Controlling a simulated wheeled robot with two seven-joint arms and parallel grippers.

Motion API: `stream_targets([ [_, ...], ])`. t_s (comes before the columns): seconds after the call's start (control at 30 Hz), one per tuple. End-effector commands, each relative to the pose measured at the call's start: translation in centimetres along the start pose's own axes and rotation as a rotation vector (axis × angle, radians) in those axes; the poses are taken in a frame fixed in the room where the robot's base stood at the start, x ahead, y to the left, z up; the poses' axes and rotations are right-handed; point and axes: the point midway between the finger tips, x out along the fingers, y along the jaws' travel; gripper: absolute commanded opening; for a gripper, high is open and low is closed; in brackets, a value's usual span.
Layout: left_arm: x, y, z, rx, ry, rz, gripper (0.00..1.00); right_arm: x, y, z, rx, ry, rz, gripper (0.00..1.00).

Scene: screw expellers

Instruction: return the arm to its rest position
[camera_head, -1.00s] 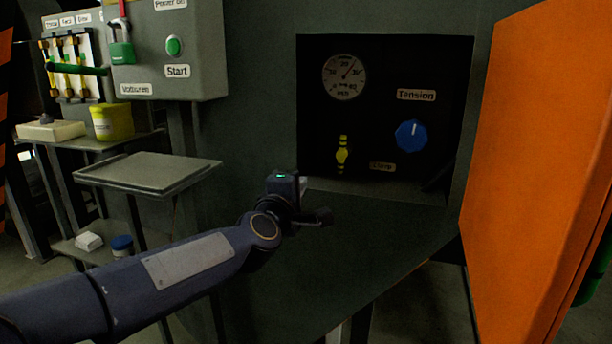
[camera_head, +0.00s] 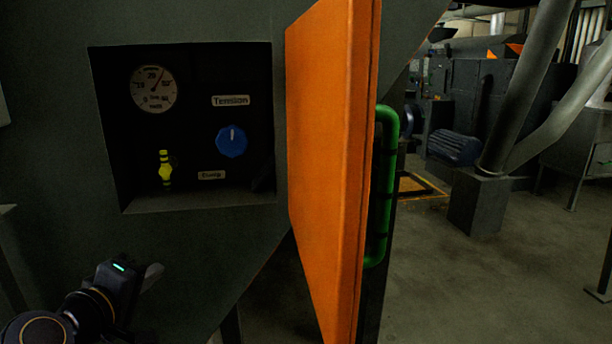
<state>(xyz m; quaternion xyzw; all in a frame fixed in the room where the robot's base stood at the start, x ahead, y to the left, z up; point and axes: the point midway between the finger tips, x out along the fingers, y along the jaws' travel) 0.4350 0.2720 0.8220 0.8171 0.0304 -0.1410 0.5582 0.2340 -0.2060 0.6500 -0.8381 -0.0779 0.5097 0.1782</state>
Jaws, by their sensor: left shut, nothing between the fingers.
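My left gripper (camera_head: 150,277) is at the lower left of the head view, with its wrist in the bottom left corner. It is shut and holds nothing. It is below and in front of the dark recessed panel (camera_head: 110,130), apart from it. My right gripper does not show.
The recess holds a round gauge (camera_head: 153,89), a blue Tension knob (camera_head: 231,141) and a yellow valve handle (camera_head: 165,168). An orange door (camera_head: 325,150) with a green handle (camera_head: 385,190) stands open right of it. Clear floor (camera_head: 450,290) and machinery with pipes lie farther right.

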Motion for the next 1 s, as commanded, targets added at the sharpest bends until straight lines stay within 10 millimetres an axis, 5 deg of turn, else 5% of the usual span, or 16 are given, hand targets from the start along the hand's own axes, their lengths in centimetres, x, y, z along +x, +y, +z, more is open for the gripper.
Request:
stream_targets([
  [0.1,-3.7,-4.6,5.9,0.247,-0.217,-0.11,0.0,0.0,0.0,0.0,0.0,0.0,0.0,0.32],
  [0.2,-6.2,-8.0,9.2,0.396,-0.36,-0.182,0.0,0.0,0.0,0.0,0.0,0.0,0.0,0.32],
  [0.57,-14.3,-17.6,16.0,0.744,-0.739,-0.362,0.0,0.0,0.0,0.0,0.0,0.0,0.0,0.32],
  [0.6,-14.7,-15.6,15.2,0.742,-0.736,-0.361,0.0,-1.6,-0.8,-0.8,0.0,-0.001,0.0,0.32],
  [1.0,-17.3,-5.9,11.6,0.735,-0.731,-0.358,0.0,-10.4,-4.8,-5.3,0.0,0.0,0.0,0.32],
])
